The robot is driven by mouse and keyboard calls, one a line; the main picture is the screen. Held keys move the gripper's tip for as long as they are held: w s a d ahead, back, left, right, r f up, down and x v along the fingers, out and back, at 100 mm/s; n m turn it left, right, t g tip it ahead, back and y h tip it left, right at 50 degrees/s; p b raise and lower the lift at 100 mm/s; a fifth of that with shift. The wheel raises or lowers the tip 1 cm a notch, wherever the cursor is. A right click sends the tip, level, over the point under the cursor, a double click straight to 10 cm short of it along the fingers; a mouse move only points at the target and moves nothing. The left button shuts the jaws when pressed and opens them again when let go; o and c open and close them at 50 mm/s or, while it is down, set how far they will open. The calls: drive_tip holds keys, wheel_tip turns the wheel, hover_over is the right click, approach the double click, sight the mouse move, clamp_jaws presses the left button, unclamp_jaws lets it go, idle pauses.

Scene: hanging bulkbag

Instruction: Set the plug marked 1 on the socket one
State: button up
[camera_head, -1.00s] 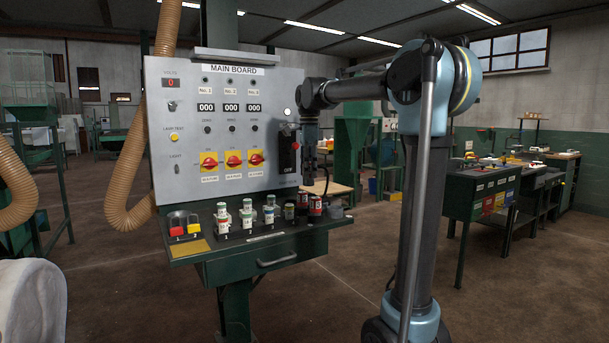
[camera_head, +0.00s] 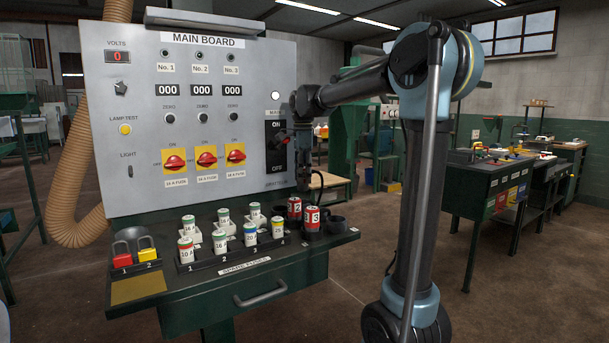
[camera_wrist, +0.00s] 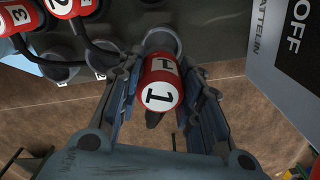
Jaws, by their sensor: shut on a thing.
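My gripper (camera_head: 304,178) hangs in front of the lower right of the main board, above the right end of the shelf. In the wrist view, my gripper (camera_wrist: 163,100) is shut on a red plug marked 1 (camera_wrist: 159,97), with a white label and dark lower part. A round grey cup (camera_wrist: 163,38) shows just beyond the plug; I cannot tell whether they touch or whether it is socket one. Plug 1 is not clear in the head view. Red plugs marked 2 (camera_head: 295,207) and 3 (camera_head: 312,217) stand on the shelf.
The board (camera_head: 110,150) rises behind the shelf, with a dark ON/OFF switch box (camera_head: 276,160) close to my gripper. Several spare fuses (camera_head: 186,250) stand left of the plugs. A dark cup (camera_head: 336,222) sits at the shelf's right end.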

sight(303, 189)
drive_tip(key=shift+w+a+f, duration=0.1)
drive_tip(key=shift+a+f, duration=0.1)
drive_tip(key=shift+f, duration=0.1)
drive_tip(key=shift+d+f, duration=0.2)
drive_tip(key=shift+f, duration=2.5)
drive_tip(key=shift+a, duration=0.1)
drive_tip(key=shift+f, duration=0.55)
drive_tip(key=o, duration=0.8)
drive_tip(key=shift+o, duration=0.2)
drive_tip(key=shift+r, duration=5.5)
